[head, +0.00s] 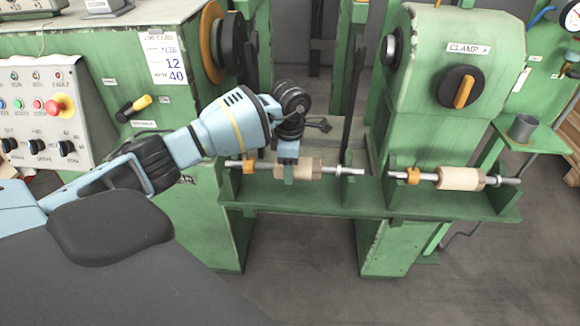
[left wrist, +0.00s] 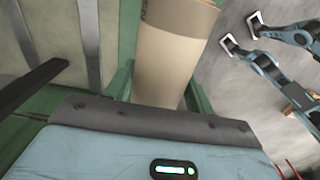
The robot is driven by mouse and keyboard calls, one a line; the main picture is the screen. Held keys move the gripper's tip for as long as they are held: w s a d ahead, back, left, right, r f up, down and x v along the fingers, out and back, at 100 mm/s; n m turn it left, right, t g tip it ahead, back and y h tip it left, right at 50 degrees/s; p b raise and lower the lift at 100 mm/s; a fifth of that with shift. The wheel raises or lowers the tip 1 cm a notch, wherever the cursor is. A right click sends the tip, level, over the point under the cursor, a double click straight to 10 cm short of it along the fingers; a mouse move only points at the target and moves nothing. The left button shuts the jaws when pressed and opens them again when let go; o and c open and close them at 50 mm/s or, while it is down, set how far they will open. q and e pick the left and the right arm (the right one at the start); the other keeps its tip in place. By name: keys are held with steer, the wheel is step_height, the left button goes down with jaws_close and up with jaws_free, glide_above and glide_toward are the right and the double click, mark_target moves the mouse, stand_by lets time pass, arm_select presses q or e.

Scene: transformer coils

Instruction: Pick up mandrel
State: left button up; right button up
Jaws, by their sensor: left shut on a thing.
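The left mandrel (head: 343,171) is a metal rod with an orange collar and a tan cylinder in its middle. It lies across a green rack (head: 290,198) between the machine's two stands; I cannot tell if it is clear of the supports. My left gripper (head: 289,172) points down from above and is shut on its tan cylinder, hiding part of it. The cylinder also shows large in the left wrist view (left wrist: 172,62). A similar second mandrel (head: 458,178) rests at the right end of the rack.
A control panel (head: 38,115) with a red stop button is at the left. The green clamp housing (head: 432,75) with an orange-handled knob stands behind the right mandrel. A grey cup (head: 522,127) sits on a shelf at the right. The floor in front is bare.

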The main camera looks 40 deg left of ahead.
arm_select(q)
steer(key=shift+w+r, duration=0.1)
steer(key=shift+r, duration=0.4)
step_height(320, 180, up, 3)
steer(key=shift+f, duration=0.15)
steer(key=s+d+r, duration=0.1)
steer(key=s+d, duration=0.7)
steer(key=s, duration=0.5)
steer(key=shift+s+d, duration=0.3)
steer(key=shift+d, duration=0.05)
arm_select(e)
steer(key=shift+f, duration=0.15)
arm_select(q)
steer(key=shift+r, duration=0.2)
